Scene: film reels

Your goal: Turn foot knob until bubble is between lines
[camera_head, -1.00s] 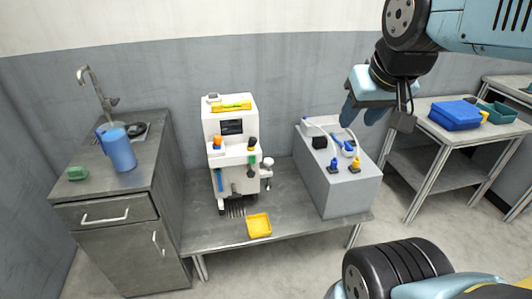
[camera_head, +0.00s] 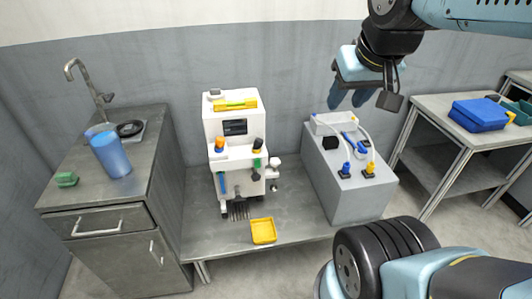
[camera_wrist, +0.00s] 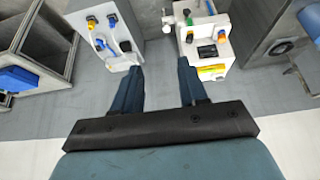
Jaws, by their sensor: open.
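The white machine (camera_head: 232,150) stands upright on the low metal bench. A yellow spirit level (camera_head: 235,104) lies on its top; its bubble and lines are too small to make out. A pale round knob (camera_head: 274,161) sticks out at the machine's lower right; I cannot tell whether this is the foot knob. My gripper (camera_head: 347,98) is open and empty, above the grey box and to the right of the machine, touching neither. In the wrist view the machine (camera_wrist: 205,22) and level (camera_wrist: 212,71) appear beyond the right finger.
The grey box (camera_head: 350,195) with blue and yellow plugs and hoses stands right of the machine. A yellow tray (camera_head: 263,231) lies on the bench (camera_head: 213,240) in front. A sink cabinet with a blue jug (camera_head: 112,155) stands left. A blue case (camera_head: 478,114) rests on the right table.

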